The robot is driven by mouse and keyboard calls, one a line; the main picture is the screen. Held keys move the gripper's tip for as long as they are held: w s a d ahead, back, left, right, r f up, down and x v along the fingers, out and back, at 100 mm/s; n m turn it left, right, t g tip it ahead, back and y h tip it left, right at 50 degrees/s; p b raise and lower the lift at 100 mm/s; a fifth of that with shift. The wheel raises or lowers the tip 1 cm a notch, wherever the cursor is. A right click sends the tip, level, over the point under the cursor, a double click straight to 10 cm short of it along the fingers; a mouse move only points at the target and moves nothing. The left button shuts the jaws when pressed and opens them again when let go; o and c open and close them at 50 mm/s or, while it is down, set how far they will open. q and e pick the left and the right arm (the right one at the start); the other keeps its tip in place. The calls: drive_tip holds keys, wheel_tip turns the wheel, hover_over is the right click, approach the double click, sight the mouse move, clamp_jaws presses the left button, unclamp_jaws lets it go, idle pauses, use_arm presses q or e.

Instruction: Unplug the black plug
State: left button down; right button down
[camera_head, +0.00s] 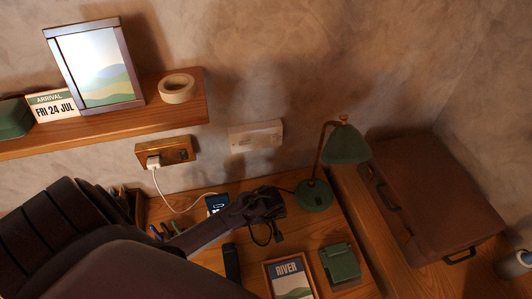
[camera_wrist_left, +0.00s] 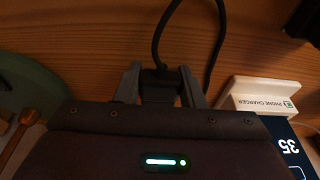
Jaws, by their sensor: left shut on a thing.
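My left gripper (camera_head: 268,207) is above the wooden desk, beside the lamp and away from the wall. In the left wrist view its fingers (camera_wrist_left: 158,84) are shut on the black plug (camera_wrist_left: 157,83), one on each side. A black cable (camera_wrist_left: 158,40) rises from the plug; in the head view a dark loop of cable (camera_head: 262,239) hangs below the gripper. The white wall socket (camera_head: 255,137) has nothing plugged in. The brass socket plate (camera_head: 176,150) holds a white plug (camera_head: 153,161) with a white cable. My right gripper is not in view.
A green lamp (camera_head: 314,195) stands right of the gripper. A phone (camera_head: 216,204), a framed RIVER picture (camera_head: 288,278) and a green box (camera_head: 340,263) are on the desk. A white phone charger piece (camera_wrist_left: 260,97) is close right of the fingers. A shelf (camera_head: 190,108) juts out above.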

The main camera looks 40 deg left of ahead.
use_arm(q)
drive_tip(key=c, duration=0.9)
unclamp_jaws()
drive_tip(key=shift+o, duration=0.2)
drive_tip(key=shift+r, duration=0.1)
drive_tip(key=p+v, duration=0.1)
drive_tip(key=p, duration=0.1)
drive_tip(key=p+v, duration=0.2)
drive_tip(key=a+p+v, duration=0.1)
drive_tip(key=p+v, duration=0.1)
drive_tip(key=shift+w+r, duration=0.25)
drive_tip(key=shift+w, duration=0.1)
drive_tip(key=shift+a+p+v, duration=0.2)
drive_tip(key=shift+p+v, duration=1.05)
drive_tip(key=shift+p, duration=0.05)
drive_tip(key=shift+w, duration=0.1)
